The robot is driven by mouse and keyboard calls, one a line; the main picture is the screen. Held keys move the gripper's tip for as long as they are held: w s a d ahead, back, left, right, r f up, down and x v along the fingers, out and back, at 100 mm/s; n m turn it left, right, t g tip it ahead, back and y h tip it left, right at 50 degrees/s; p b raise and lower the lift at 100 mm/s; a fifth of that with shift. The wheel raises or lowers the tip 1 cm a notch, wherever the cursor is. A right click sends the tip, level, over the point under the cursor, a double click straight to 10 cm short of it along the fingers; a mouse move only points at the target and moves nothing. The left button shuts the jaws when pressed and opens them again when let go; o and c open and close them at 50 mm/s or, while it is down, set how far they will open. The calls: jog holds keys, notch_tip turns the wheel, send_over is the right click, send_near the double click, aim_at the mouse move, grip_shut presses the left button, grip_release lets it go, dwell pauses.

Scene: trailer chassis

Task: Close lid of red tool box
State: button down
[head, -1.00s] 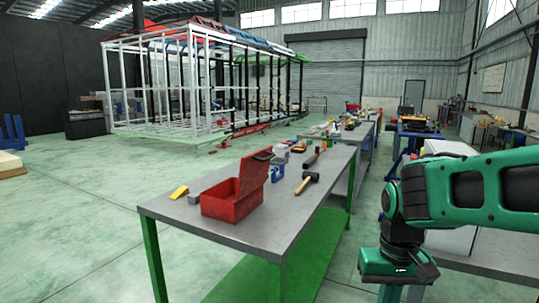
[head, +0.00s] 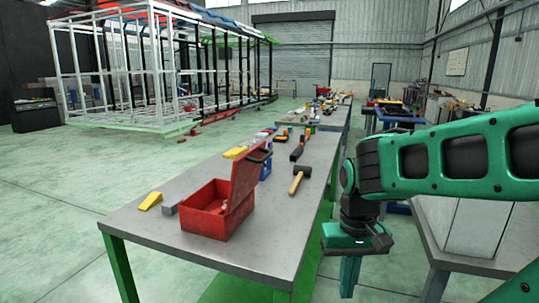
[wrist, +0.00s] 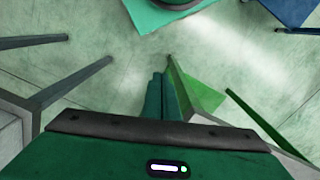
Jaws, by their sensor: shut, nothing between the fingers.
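The red tool box (head: 207,218) stands on the grey metal workbench (head: 165,240) in the head view. Its lid (head: 246,180) is open and stands up, tilted, on the box's right side. Something small and pale shows inside, too small to name. My gripper (head: 348,278) is to the right of the bench's right edge, apart from the box, and points down. In the wrist view its two green fingers (wrist: 162,98) lie together with nothing between them. The box is not in the wrist view.
A yellow wedge (head: 150,200) and a grey block (head: 170,205) lie left of the box. A hammer (head: 299,178) lies to its right, with more tools farther back. Another grey table (head: 470,255) stands at the right. Green floor is open at the left.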

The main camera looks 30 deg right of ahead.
jog(key=w+d+r+m+t, duration=0.2)
jog(key=w+d+r+t, duration=0.15)
jog(key=w+r, duration=1)
jog(key=w+d+r+m+t, duration=0.1)
jog(key=w+d+r+t, duration=0.25)
jog(key=w+r, duration=0.95)
jog(key=w+a+f, duration=0.3)
jog(key=w+f, duration=0.3)
jog(key=w, duration=0.1)
jog(key=shift+w+a+f+t, duration=0.15)
jog(key=shift+w+f+t, duration=0.15)
jog(key=shift+w+f, duration=0.1)
